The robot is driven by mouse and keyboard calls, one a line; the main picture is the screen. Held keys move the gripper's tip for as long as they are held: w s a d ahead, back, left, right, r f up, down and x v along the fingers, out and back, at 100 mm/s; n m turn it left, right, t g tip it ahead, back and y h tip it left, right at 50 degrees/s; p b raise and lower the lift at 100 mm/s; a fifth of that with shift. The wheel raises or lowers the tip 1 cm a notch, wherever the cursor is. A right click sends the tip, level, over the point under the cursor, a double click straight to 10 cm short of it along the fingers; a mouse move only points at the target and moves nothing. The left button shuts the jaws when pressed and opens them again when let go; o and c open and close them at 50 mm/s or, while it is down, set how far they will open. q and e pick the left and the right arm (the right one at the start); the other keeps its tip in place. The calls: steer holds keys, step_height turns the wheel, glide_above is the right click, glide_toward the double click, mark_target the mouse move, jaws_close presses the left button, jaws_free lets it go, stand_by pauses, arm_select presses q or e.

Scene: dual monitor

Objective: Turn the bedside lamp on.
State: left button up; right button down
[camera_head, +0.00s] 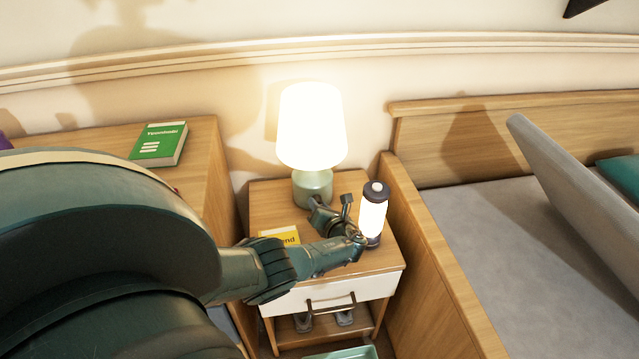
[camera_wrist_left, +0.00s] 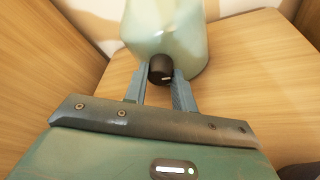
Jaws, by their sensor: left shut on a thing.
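The bedside lamp (camera_head: 312,125) stands on the nightstand (camera_head: 268,200), and its white shade glows brightly. Its rounded pale green base (camera_head: 312,187) also shows in the left wrist view (camera_wrist_left: 165,35). A small dark knob (camera_wrist_left: 160,68) sticks out of the front of the base. My left gripper (camera_head: 318,202) reaches in from the left, low in front of the base. In the left wrist view my left gripper (camera_wrist_left: 159,82) has its two fingers on either side of the knob, shut on it. In the head view my gripper hides the knob. My right gripper does not show.
A green book (camera_head: 160,144) lies on the wooden cabinet at left. The bed's wooden side (camera_head: 420,230) borders the nightstand on the right.

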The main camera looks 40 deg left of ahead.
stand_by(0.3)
arm_select(q)
steer(key=o, duration=1)
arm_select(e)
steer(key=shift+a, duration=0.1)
arm_select(q)
steer(key=shift+d, duration=0.1)
steer(key=p+v, duration=0.4)
steer(key=v, duration=0.2)
steer(key=shift+d+r, duration=0.1)
steer(key=shift+r, duration=0.15)
steer(key=p+v, duration=0.1)
steer(key=v, duration=0.4)
steer(key=shift+s+d+p, duration=0.2)
steer(key=shift+d+p, duration=0.15)
steer(key=shift+s+d, duration=0.25)
steer(key=shift+d, duration=0.15)
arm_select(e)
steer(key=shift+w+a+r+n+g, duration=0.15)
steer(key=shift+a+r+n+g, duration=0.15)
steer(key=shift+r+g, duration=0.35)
arm_select(q)
steer(key=shift+d, duration=0.1)
